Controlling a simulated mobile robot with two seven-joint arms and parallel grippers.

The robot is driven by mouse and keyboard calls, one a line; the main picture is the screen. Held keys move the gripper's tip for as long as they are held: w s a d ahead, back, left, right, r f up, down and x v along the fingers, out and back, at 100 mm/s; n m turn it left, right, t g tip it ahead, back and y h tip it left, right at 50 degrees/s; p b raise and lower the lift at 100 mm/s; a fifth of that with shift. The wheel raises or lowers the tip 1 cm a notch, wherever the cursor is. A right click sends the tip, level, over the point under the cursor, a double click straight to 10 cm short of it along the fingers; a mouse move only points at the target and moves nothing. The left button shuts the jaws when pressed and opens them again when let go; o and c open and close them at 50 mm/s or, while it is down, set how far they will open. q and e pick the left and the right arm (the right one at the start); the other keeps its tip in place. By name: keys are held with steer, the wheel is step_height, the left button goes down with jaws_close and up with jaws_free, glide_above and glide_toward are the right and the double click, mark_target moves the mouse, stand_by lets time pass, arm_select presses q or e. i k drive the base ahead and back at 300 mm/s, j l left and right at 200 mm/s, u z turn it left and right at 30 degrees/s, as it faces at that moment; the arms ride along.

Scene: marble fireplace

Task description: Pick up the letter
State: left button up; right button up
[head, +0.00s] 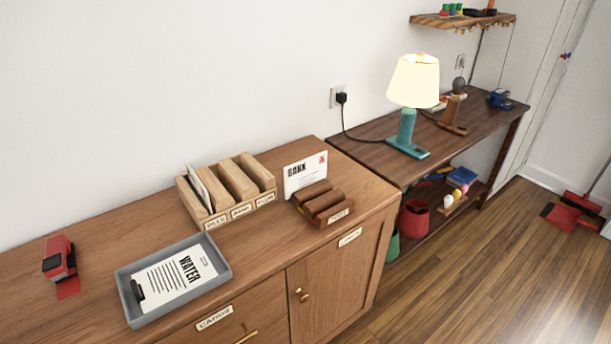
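A white sheet headed "WATER" (178,276) lies flat in a grey tray (222,268) on the wooden cabinet, with a dark clip at its left end. A white letter marked "BANK" with a red stamp (305,173) stands upright at the back of a small dark wooden holder (326,203). Another white paper (198,188) stands in the left slot of a lighter wooden sorter (228,190) with labels on its front. The frames do not show which of these is the letter meant. Neither of my grippers is in view.
A red device (59,261) sits at the cabinet's left. The cabinet top (300,228) is bare around the holder. A lit teal lamp (407,128) stands on the darker desk at right, its cord running to a wall outlet. A shelf (462,20) hangs above.

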mark_target(300, 174)
steer(key=i+l, duration=0.15)
steer(key=l, duration=0.15)
steer(key=i+l, duration=0.2)
steer(key=l, duration=0.15)
steer(key=i+l, duration=0.15)
steer(key=l, duration=0.15)
steer(key=i+l+u, duration=0.1)
steer(key=i+l, duration=0.1)
steer(key=l, duration=0.1)
